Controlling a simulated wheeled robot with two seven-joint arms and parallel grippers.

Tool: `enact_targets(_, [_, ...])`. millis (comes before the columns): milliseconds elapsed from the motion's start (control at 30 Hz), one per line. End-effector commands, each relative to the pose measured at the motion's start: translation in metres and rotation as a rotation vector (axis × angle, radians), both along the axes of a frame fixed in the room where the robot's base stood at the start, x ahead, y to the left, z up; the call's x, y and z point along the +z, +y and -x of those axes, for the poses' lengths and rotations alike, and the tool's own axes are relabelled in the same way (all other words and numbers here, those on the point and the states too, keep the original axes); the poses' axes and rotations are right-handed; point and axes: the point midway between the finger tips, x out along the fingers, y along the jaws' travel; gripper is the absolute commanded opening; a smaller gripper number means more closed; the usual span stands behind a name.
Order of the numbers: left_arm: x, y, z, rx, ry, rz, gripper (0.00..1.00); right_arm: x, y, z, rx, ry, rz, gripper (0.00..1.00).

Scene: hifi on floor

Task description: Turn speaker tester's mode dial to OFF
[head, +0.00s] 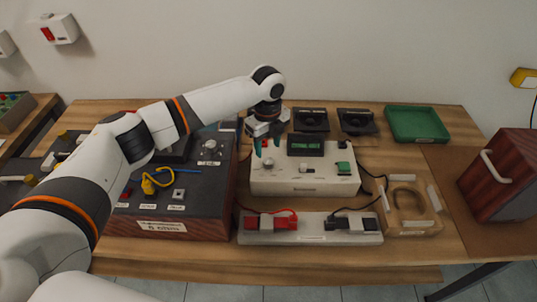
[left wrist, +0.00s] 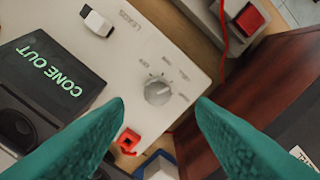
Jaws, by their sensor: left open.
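The speaker tester (head: 320,188) is a pale box on the wooden bench, with a dark display (head: 305,146) lit in green. In the left wrist view the display (left wrist: 47,75) reads "CONE OUT". The mode dial (head: 268,163) is a round pale knob at the tester's left side. In the left wrist view the dial (left wrist: 158,91) has small labels around it; which one it points to is too small to tell. My left gripper (head: 264,150), with teal fingers, is open above the dial. Its fingertips (left wrist: 161,104) appear on either side of the dial, with nothing between them. My right gripper is out of view.
A dark wood-sided unit (head: 190,195) stands close left of the tester. A strip with red and black clamps (head: 310,237) lies in front, with leads. Speakers (head: 310,119) and a green tray (head: 416,124) are behind. A wooden holder (head: 410,210) is at right.

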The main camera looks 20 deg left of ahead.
Motion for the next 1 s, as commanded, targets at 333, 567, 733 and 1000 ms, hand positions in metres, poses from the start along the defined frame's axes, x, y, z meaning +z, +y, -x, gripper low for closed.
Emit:
enact_targets(333, [-0.052,-0.001,0.000,0.000,0.000,0.000,0.51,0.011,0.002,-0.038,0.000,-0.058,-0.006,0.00])
enact_targets(567, [-0.060,0.000,0.000,-0.001,-0.002,0.000,0.51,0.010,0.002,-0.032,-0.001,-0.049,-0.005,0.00])
enact_targets(733, [-0.060,-0.001,0.000,-0.001,-0.002,0.000,0.49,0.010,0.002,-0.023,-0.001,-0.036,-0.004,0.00])
enact_targets(1000, [-0.059,-0.001,0.000,-0.001,-0.001,0.001,0.06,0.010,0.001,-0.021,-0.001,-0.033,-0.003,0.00])
